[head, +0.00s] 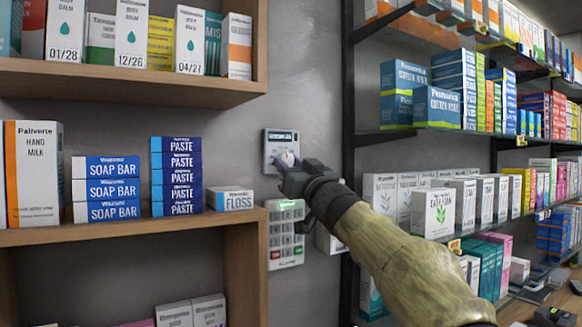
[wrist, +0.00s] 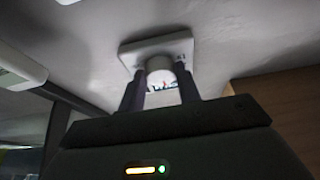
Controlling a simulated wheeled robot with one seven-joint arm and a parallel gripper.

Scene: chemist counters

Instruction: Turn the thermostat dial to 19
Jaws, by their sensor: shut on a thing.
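The thermostat (head: 281,143) is a pale square unit with a dark display strip on the grey wall. In the head view my gripper (head: 289,162) covers its lower part, and the display is too small to read. The wrist view shows the thermostat's plate (wrist: 184,46) and its round white dial (wrist: 160,66). My gripper (wrist: 160,88) is shut on the dial, with one dark finger on each side of it. The numbers on the dial cannot be read.
A keypad (head: 286,234) with a green display hangs on the wall just below. Wooden shelves (head: 120,235) with boxes stand to the left. A black-framed shelf unit (head: 347,110) with many boxes stands close on the right.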

